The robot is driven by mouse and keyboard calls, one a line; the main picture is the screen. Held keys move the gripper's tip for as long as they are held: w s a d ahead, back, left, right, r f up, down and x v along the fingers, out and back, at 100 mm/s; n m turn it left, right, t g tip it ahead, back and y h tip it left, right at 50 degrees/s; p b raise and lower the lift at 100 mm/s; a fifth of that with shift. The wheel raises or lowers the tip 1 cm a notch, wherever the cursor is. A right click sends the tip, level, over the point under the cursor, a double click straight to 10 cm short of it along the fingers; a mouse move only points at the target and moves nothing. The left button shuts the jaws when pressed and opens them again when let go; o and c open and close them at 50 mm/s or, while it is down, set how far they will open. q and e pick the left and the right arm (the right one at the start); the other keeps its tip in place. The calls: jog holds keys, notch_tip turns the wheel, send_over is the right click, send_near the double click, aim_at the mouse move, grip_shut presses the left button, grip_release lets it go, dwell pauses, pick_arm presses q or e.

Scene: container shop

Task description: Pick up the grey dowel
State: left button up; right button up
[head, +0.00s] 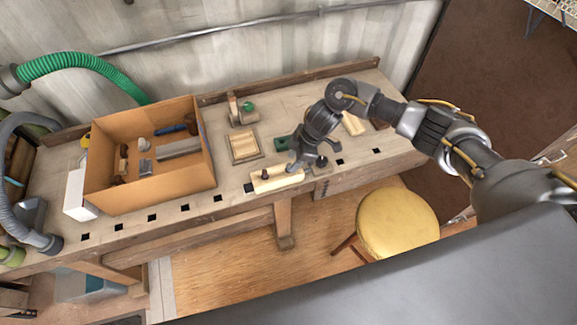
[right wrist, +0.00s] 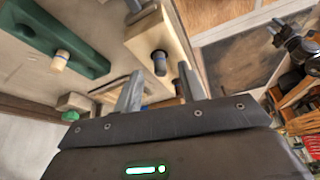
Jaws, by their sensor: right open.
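A dark grey dowel (right wrist: 159,62) stands in a pale wooden block (right wrist: 150,36) in the right wrist view. In the head view the dowel (head: 265,174) shows small and dark on the pale block (head: 288,179) near the bench's front edge. My right gripper (head: 302,168) is over the right part of that block, to the right of the dowel. In the right wrist view its fingers (right wrist: 160,88) are apart, and the dowel shows beyond the gap between them. Nothing is seen held. My left gripper is not in view.
A green block (right wrist: 65,48) with a pale dowel (right wrist: 62,60) is close by. An open cardboard box (head: 150,198) with several items stands on the bench at left. A wooden tray (head: 244,146) lies behind the block. A yellow stool (head: 397,222) stands in front.

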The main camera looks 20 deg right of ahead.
jog(key=shift+x, duration=1.3)
grip_shut()
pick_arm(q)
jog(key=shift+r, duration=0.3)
